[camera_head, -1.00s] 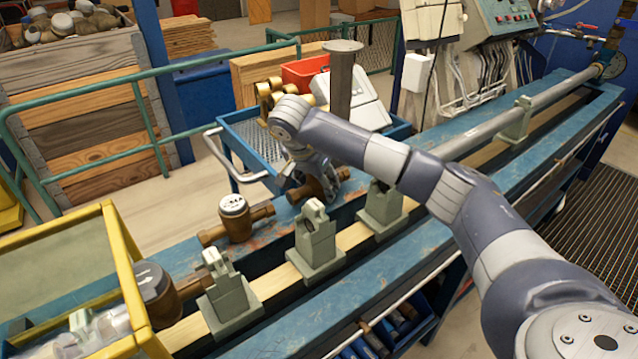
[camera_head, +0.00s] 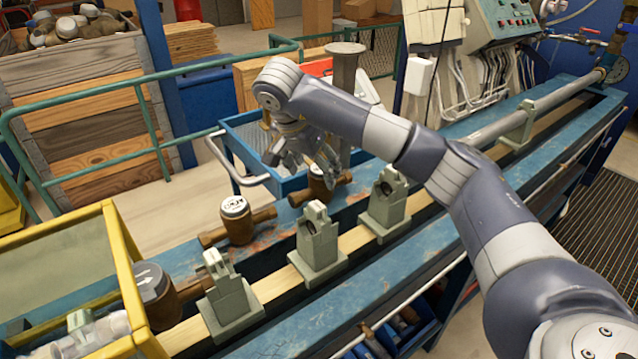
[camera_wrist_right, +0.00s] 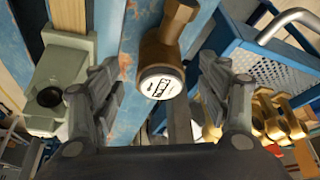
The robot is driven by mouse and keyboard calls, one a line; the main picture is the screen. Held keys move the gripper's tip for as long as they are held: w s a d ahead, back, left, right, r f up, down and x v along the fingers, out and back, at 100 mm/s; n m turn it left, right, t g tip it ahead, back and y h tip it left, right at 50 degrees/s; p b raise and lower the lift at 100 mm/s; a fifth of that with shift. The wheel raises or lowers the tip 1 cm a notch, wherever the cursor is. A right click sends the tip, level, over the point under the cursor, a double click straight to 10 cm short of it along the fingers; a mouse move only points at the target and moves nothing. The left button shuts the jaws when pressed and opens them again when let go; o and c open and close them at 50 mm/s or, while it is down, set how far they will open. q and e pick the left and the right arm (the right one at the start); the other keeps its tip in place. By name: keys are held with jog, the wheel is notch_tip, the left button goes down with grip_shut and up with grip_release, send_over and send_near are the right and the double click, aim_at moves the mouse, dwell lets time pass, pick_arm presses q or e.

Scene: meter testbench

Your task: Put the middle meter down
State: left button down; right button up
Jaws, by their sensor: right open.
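A bronze meter with a white-faced round register (camera_head: 321,184) lies on the blue bench, the farthest of three meters in the head view. My right gripper (camera_head: 300,160) is open just above it, partly in front of it. In the right wrist view the meter (camera_wrist_right: 161,82) shows between the spread fingers of the gripper (camera_wrist_right: 160,85), with none visibly touching it. A second bronze meter (camera_head: 236,220) sits on the bench to its left, between the other two. A third meter with a grey arrow-marked cap (camera_head: 152,284) is at lower left. My left gripper is not in view.
Grey-green clamp supports (camera_head: 317,243) stand along the bench in front of the meters. A blue perforated cart (camera_head: 235,150) with brass parts stands behind. A yellow-framed box (camera_head: 125,255) is at lower left. A long pipe (camera_head: 490,125) runs to the right.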

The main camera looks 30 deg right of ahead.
jog(key=shift+p+v, duration=0.3)
jog(key=shift+v, duration=1.85)
